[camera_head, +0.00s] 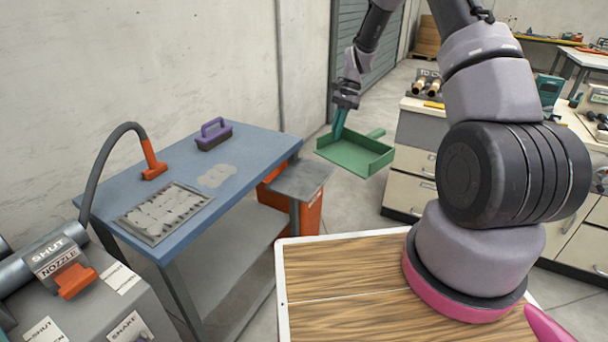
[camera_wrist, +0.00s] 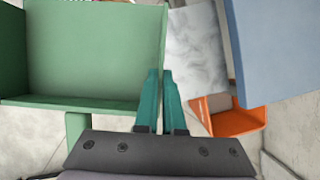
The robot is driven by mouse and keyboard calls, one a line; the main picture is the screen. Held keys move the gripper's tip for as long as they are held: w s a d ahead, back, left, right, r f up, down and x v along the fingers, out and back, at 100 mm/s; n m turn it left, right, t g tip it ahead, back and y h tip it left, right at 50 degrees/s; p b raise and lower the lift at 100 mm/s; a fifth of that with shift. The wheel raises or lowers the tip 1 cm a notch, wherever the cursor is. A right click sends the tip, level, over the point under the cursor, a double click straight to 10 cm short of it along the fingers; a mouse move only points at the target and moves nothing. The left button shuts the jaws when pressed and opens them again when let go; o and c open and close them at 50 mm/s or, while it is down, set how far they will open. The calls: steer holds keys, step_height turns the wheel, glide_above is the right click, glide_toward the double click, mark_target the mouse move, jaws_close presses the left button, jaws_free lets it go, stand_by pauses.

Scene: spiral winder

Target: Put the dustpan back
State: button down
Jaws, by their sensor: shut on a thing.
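The green dustpan (camera_head: 355,154) hangs in the air right of the blue table, its handle pointing away to the upper right. My gripper (camera_head: 337,132) has its teal fingers shut on the dustpan's left side wall in the head view. In the wrist view the dustpan (camera_wrist: 95,55) fills the upper left, and my fingers (camera_wrist: 160,75) close together on its right edge. Part of the handle shows below the pan there, cut off by my gripper's body.
A blue table (camera_head: 262,142) carries a purple-handled brush (camera_head: 213,134), a tray (camera_head: 150,236) of pale pieces and an orange nozzle (camera_head: 153,163). An orange bin (camera_head: 311,219) with a grey top stands at its right end. Drawer cabinets (camera_head: 410,180) stand right of the dustpan.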

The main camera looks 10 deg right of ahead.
steer(key=w+f+m+t, duration=0.2)
steer(key=w+f+m, duration=0.1)
steer(key=m, duration=0.2)
steer(key=w+a+f+m+t, duration=0.1)
steer(key=w+f+m, duration=0.2)
steer(key=f+m, duration=0.1)
steer(key=w+a+f+m+t, duration=0.1)
steer(key=w+f+m+t, duration=0.1)
steer(key=m, duration=0.3)
steer(key=shift+w+f+m+t, duration=0.3)
steer(key=shift+w+f, duration=0.35)
steer(key=shift+f, duration=2.25)
steer(key=shift+f, duration=0.1)
steer(key=c, duration=1)
jaws_free()
